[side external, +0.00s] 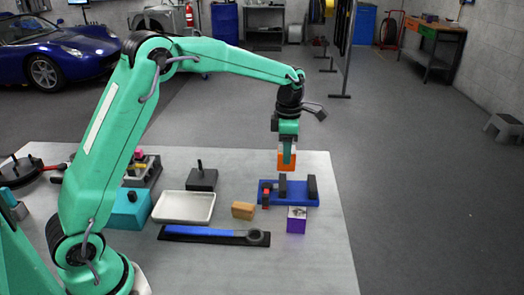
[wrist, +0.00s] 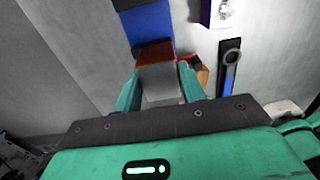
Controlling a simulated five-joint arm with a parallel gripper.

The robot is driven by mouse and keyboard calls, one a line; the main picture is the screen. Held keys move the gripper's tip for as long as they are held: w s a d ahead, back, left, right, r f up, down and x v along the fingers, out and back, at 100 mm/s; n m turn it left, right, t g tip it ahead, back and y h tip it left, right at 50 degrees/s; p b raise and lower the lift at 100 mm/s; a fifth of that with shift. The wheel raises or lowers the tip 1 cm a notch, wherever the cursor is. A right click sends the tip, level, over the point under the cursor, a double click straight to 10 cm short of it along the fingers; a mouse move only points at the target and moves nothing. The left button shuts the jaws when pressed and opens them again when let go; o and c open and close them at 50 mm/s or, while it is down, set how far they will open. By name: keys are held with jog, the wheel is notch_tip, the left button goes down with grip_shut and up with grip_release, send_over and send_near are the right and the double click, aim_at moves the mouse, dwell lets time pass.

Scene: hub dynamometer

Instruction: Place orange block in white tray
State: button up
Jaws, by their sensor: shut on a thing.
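The orange block (side external: 287,160) is held between the fingers of my gripper (side external: 287,149), in the air above the blue holder with black uprights. In the wrist view the block (wrist: 155,54) sits between the two teal fingers of my gripper (wrist: 158,78), with an orange-brown side and a pale grey face showing. The white tray (side external: 184,206) lies flat on the table, left of the block and well apart from it. The tray looks empty. A pale edge at the right of the wrist view is too partial to name.
The blue holder (side external: 298,188) stands below my gripper. A wooden block (side external: 243,210) and a purple box (side external: 296,224) are near it. A long blue and black tool (side external: 213,235) lies before the tray. A dark knobbed block (side external: 202,180) is behind; a teal box (side external: 128,212) is left.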

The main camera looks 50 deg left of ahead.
jog(key=s+a, duration=0.2)
jog(key=s, duration=1)
jog(key=s+a, duration=0.2)
jog(key=s, duration=1.1)
jog(key=shift+s+f, duration=0.15)
jog(key=shift+s, duration=0.15)
jog(key=shift+a, duration=0.15)
send_over(185, 208)
notch_tip(185, 208, down, 7)
jog(key=shift+f, duration=0.1)
jog(key=shift+f, duration=1.9)
jog(key=shift+f, duration=0.15)
